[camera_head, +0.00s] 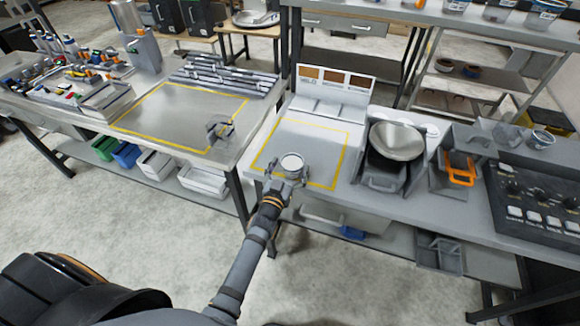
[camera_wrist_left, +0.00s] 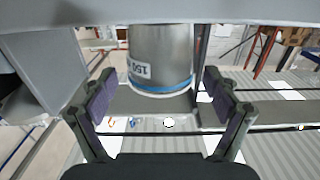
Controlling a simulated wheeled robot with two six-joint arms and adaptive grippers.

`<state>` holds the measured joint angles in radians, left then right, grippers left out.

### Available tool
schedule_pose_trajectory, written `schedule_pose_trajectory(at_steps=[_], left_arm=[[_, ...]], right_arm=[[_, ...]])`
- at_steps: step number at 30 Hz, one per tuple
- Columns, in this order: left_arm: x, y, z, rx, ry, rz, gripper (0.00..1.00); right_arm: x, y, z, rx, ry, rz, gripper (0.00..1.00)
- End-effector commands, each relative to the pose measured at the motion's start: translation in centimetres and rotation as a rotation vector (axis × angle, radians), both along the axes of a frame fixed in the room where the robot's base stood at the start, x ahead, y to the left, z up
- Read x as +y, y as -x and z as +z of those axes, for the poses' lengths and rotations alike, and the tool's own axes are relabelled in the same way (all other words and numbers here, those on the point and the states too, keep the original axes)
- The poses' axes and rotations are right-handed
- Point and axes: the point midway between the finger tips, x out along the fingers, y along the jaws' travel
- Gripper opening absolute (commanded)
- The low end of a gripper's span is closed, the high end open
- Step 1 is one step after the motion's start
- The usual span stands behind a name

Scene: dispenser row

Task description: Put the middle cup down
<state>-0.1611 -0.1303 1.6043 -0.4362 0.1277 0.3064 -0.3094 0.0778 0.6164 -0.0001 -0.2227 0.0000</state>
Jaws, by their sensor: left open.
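A grey metal cup (camera_head: 292,162) with a pale round top stands at the front of the yellow-outlined area (camera_head: 336,172) on the middle bench. In the left wrist view the cup (camera_wrist_left: 160,50) appears upside down, with a blue band, a white label and its base end against the grey bench surface. My left gripper (camera_head: 288,178) is at the cup's near side. Its two fingers (camera_wrist_left: 158,90) are spread wide, with visible gaps between them and the cup. My right gripper is not in view.
A dispenser panel (camera_head: 334,82) with brown swatches stands behind the outlined area. A metal bowl (camera_head: 396,140) and an orange-handled item (camera_head: 459,167) are to the right, beside a dark control panel (camera_head: 535,200). A small grey object (camera_head: 221,130) sits on the left bench.

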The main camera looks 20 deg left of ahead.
Motion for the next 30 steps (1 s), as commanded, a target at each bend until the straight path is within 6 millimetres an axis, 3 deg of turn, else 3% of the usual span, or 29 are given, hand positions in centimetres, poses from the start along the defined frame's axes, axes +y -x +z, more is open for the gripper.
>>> schedule_pose_trajectory(at_steps=[8,21,30], left_arm=[[0.0,1.1,0.1,0.0,0.001,0.0,0.88],[0.4,10.6,0.0,0.0,0.001,0.0,0.88],[0.4,12.0,0.1,-0.002,0.001,0.0,0.88]], right_arm=[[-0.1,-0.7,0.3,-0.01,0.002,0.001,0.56],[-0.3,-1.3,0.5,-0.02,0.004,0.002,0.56],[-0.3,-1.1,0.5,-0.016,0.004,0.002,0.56]])
